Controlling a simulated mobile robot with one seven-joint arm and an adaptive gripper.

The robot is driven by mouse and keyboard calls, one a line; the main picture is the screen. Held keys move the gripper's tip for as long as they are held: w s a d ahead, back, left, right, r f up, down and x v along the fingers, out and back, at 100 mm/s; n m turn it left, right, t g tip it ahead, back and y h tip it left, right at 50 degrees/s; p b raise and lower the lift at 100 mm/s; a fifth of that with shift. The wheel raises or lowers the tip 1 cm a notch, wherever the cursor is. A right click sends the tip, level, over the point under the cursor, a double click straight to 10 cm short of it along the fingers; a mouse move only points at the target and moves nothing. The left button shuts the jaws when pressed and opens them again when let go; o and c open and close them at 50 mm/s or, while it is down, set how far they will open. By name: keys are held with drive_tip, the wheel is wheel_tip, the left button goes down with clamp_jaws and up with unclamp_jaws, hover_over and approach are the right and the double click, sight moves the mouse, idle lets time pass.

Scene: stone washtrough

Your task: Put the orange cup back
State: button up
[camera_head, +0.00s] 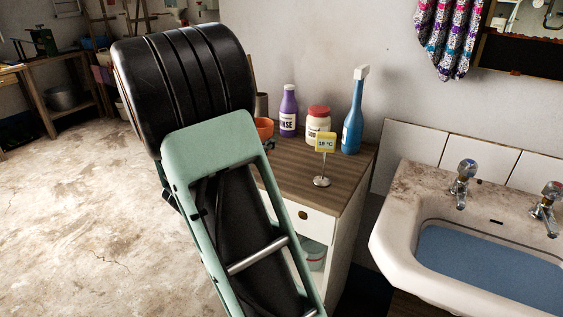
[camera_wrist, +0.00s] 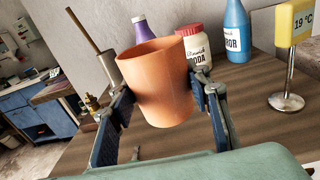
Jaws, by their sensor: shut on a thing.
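The orange cup (camera_wrist: 158,85) is between the two fingers of my gripper (camera_wrist: 162,105) in the wrist view, slightly tilted in that picture. My gripper is shut on it. The wooden cabinet top (camera_wrist: 245,110) is beneath and behind the cup; I cannot tell whether the cup's bottom touches it. Only part of the cup's side and rim shows there, beside my arm at the cabinet's left side.
Behind the cup stand a purple bottle (camera_head: 288,111), a white jar with red lid (camera_head: 318,124) and a blue spray bottle (camera_head: 354,112). A yellow 19 °C sign (camera_head: 326,143) stands in front. A stone washtrough (camera_head: 410,187) is at right.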

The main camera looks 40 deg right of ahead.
drive_tip(key=s+d+r, duration=0.2)
drive_tip(key=d+r, duration=0.2)
drive_tip(key=d, duration=0.1)
drive_tip(key=shift+g, duration=0.3)
drive_tip(key=f+b, duration=0.1)
drive_tip(key=f, duration=0.5)
drive_tip(key=f+b, duration=0.1)
drive_tip(key=f, duration=0.3)
drive_tip(key=shift+w+d+b, duration=0.2)
drive_tip(key=shift+d+b, duration=0.1)
drive_tip(key=shift+d, duration=0.05)
drive_tip(key=shift+f, duration=0.15)
drive_tip(key=o, duration=1.3)
